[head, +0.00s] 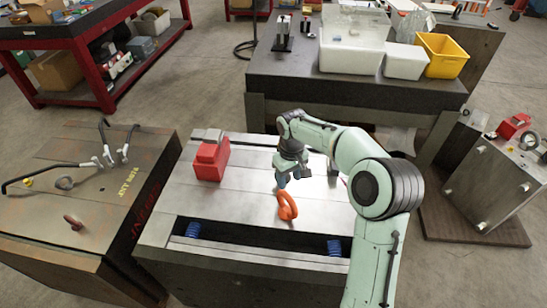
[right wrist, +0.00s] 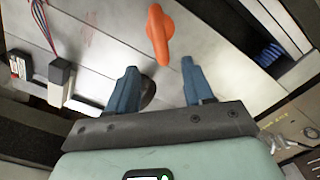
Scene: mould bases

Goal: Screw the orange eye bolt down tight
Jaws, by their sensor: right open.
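The orange eye bolt (head: 287,206) stands on the pale metal top of the middle mould base (head: 241,188), close to the base's dark front slot. In the right wrist view the orange eye bolt (right wrist: 159,32) shows nearly edge-on, beyond the fingertips. My right gripper (head: 291,180) is just behind the bolt in the head view, apart from it. In the right wrist view the blue fingers of my right gripper (right wrist: 160,80) are spread with nothing between them. The bolt's thread and seat are hidden. My left gripper is out of view.
A red block (head: 210,160) stands on the base's left part. Blue springs (head: 193,230) sit in the front slot. A rusty mould base (head: 75,205) with hoses stands at left. A dark table (head: 300,82) with bins is behind. The front top surface around the bolt is mostly clear.

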